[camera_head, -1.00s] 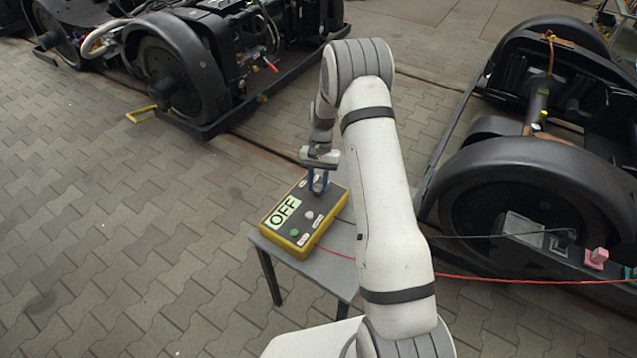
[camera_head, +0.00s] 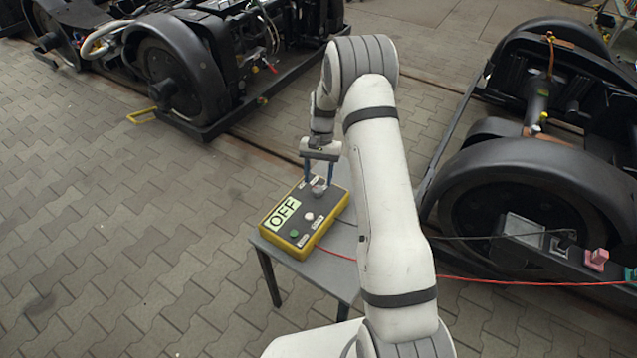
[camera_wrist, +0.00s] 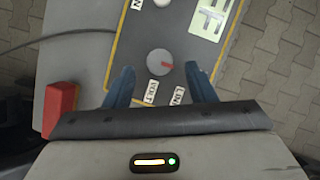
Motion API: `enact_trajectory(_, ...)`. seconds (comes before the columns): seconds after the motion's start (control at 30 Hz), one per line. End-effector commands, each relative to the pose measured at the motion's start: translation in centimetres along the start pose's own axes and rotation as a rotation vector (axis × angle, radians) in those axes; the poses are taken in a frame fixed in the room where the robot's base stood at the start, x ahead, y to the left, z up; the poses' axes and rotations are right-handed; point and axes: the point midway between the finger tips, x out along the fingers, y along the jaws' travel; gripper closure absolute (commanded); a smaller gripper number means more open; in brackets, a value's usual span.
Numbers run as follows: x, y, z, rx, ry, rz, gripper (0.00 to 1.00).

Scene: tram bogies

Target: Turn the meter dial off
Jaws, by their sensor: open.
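The meter (camera_head: 277,238) is a yellow box with a dark top, lying on a small grey table. In the wrist view my gripper (camera_wrist: 159,70) has a finger on each side of the dial, with clear gaps and nothing held.
Green (camera_head: 294,233) and white (camera_head: 308,216) buttons sit on the meter. A red block (camera_wrist: 60,108) is beside the meter in the wrist view. A red cable (camera_head: 500,280) runs from the meter rightwards. Tram bogies stand at back left and right; paving at left is clear.

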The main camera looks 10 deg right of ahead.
Motion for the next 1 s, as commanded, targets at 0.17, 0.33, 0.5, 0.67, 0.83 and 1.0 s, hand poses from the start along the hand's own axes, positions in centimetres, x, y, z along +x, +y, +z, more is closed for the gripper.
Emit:
enact_trajectory(0.17, -3.1, 0.0, -0.1, 0.000, 0.002, -0.001, 0.50)
enact_trajectory(0.33, -4.6, 0.0, 0.0, 0.000, 0.000, 0.000, 0.50)
enact_trajectory(0.5, -4.9, 0.0, 0.0, 0.000, 0.000, 0.000, 0.50)
enact_trajectory(0.67, -4.8, 0.0, 0.0, 0.000, 0.000, 0.001, 0.50)
enact_trajectory(0.83, -4.8, 0.0, 0.0, 0.000, -0.001, 0.001, 0.50)
enact_trajectory(1.0, -5.6, 0.1, 0.5, -0.006, 0.010, 0.000, 0.50)
